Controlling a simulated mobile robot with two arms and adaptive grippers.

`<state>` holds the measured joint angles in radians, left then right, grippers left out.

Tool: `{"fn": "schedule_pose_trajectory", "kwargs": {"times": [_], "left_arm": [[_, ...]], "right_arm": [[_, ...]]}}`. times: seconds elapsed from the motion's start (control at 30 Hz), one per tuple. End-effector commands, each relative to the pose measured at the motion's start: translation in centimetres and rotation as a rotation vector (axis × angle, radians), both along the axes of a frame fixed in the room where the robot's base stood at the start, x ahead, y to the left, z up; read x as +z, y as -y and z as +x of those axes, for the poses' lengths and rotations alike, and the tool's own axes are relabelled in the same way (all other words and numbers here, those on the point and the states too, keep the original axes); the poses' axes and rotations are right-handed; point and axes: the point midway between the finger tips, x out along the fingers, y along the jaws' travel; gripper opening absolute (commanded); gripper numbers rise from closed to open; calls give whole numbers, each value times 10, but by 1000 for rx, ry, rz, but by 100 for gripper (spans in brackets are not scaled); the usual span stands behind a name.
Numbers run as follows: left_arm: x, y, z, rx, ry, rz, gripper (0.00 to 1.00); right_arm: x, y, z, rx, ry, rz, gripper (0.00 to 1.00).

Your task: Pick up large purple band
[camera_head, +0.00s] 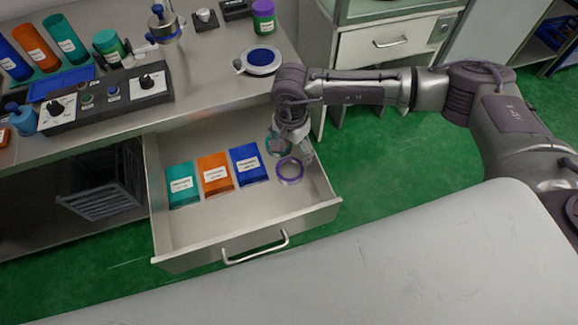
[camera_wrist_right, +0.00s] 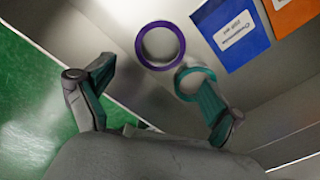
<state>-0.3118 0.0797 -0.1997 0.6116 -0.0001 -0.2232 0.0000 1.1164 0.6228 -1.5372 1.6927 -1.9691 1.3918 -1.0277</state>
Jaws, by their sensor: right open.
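The large purple band (camera_head: 290,182) is a ring inside the open drawer, right of the blue packet. It also shows whole in the right wrist view (camera_wrist_right: 138,46), just beyond my fingertips. My right gripper (camera_head: 292,150) is open and empty above the drawer, slightly behind the band in the head view. In the wrist view its two fingers (camera_wrist_right: 150,78) are spread wide, and the purple band appears ahead of the gap between them. A smaller teal band (camera_wrist_right: 194,68) lies beside the purple one, partly hidden by one finger. My left gripper is not in view.
The drawer (camera_head: 245,247) also holds blue (camera_head: 246,165), orange (camera_head: 215,174) and teal packets (camera_head: 182,184) left of the bands. Its side wall is close to my right gripper. The drawer's front part is clear. The counter (camera_head: 215,85) above carries jars and a control panel (camera_head: 105,98).

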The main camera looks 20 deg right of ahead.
Motion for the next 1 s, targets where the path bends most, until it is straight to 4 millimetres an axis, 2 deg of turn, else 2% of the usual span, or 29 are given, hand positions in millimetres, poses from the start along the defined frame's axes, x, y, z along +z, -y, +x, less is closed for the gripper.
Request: {"fn": "schedule_pose_trajectory", "kwargs": {"times": [0.07, 0.17, 0.33, 0.43, 0.63, 0.93, 0.97, 1.0], "left_arm": [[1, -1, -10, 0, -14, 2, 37], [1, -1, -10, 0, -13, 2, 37], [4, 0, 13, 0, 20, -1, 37], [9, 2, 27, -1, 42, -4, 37], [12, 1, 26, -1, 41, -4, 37], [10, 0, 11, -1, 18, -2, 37], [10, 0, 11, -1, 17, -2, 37], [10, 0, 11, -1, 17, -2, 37]], "right_arm": [[-14, -1, 0, 0, -1, 0, 93], [-26, -1, 0, 1, -1, 2, 93], [-36, -1, -1, 1, 0, 1, 93], [-48, -2, -4, 1, -3, 1, 93], [-77, -2, -5, 0, -1, 2, 93], [-84, -2, -4, 1, 1, 2, 93], [-84, -2, -4, 1, 1, 2, 91], [-84, -2, -4, 1, 1, 2, 85]]}}
